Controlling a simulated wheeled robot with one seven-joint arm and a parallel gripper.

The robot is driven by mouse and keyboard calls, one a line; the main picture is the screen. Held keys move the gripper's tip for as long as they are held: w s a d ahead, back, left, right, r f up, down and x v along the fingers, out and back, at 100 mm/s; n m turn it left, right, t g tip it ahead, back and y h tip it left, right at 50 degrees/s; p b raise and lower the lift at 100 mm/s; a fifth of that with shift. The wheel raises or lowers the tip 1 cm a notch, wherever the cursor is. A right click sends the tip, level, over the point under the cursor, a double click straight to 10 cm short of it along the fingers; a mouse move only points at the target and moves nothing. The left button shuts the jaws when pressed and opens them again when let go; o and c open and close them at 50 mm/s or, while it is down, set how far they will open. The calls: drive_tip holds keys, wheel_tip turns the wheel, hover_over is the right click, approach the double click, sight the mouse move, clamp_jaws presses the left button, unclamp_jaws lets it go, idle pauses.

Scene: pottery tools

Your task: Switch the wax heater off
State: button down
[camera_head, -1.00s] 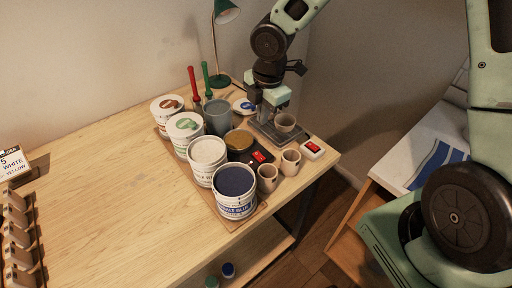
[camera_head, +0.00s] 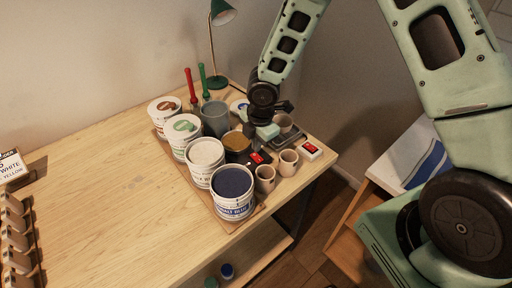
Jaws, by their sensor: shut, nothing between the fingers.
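The wax heater (camera_head: 237,142) is a dark round pot with amber-brown wax, standing among the tubs near the table's right end. A red switch (camera_head: 257,158) on a dark base shows at its front right. My gripper (camera_head: 262,141) is shut and empty, low beside the pot's right rim and just behind the red switch. The fingertips are small and partly hidden, so I cannot tell whether they touch anything. The position of the switch is too small to read.
Glaze tubs (camera_head: 233,190) stand in a row left of the heater. Two clay cups (camera_head: 265,178) stand in front of the switch. A white box with a red face (camera_head: 310,150) lies at the right edge. A grey scale (camera_head: 290,136) with a cup is behind my gripper.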

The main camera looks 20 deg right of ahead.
sight(259, 158)
drive_tip(key=shift+w+f, duration=0.15)
drive_tip(key=shift+f, duration=1.05)
drive_tip(key=p, duration=0.2)
drive_tip(key=shift+r+g+p, duration=0.1)
drive_tip(key=shift+g+p, duration=0.2)
drive_tip(key=shift+p, duration=0.05)
drive_tip(key=shift+w+f, duration=0.1)
drive_tip(key=shift+f, duration=0.3)
drive_tip(key=shift+s+d+b, duration=0.25)
drive_tip(key=shift+s+b, duration=0.25)
drive_tip(key=shift+s, duration=0.4)
drive_tip(key=shift+r, duration=0.1)
